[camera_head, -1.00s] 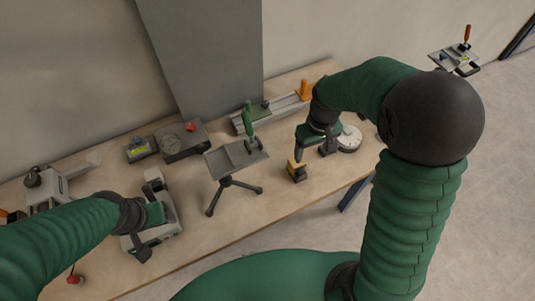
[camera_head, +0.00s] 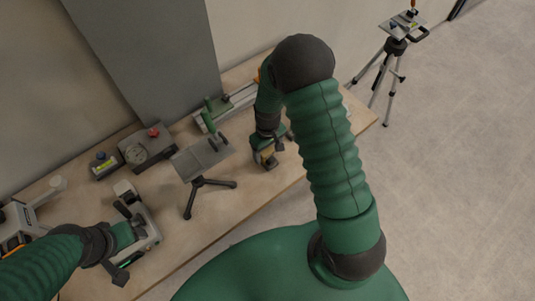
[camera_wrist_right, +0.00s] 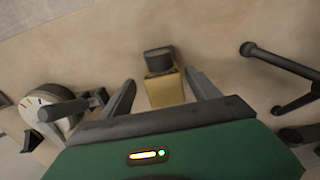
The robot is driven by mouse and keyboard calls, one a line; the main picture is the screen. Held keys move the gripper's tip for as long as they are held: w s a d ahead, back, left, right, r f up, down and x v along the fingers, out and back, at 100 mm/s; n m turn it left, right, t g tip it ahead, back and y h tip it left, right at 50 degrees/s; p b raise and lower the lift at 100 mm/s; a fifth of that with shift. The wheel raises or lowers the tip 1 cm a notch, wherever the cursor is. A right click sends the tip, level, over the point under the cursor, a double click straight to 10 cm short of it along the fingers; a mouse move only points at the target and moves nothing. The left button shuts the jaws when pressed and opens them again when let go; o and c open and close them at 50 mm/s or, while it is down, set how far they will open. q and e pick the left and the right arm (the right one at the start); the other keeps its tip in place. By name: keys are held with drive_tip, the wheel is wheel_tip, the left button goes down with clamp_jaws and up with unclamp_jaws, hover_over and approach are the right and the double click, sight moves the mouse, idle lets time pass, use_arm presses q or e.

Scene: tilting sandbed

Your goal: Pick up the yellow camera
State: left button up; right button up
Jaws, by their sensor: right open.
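The yellow camera (camera_wrist_right: 165,88), a small yellow block with a black round part at its far end, sits on the wooden table. In the head view the yellow camera (camera_head: 266,156) is partly hidden by my right gripper. My right gripper (camera_wrist_right: 160,80) is open, with one finger on either side of the yellow camera in the wrist view; I see gaps between fingers and camera. It also shows in the head view (camera_head: 265,160), low over the table. My left gripper (camera_head: 127,240) is at the left, over a grey device, its dark fingers spread apart.
A small black tripod with a grey tray (camera_head: 203,157) stands left of the yellow camera. A white round dial (camera_wrist_right: 52,108) is at the left in the wrist view. Grey boxes (camera_head: 147,147) lie at the back. Another tripod (camera_head: 397,45) stands on the floor beyond the table.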

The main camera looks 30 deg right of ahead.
drive_tip(key=shift+f, duration=0.85)
drive_tip(key=shift+a+f, duration=0.15)
drive_tip(key=shift+f, duration=0.2)
drive_tip(key=shift+w+a, duration=0.1)
drive_tip(key=shift+a, duration=0.15)
drive_tip(key=c, duration=0.4)
drive_tip(key=shift+d, duration=0.2)
drive_tip(key=c, duration=0.9)
drive_tip(key=shift+a, duration=0.1)
clamp_jaws()
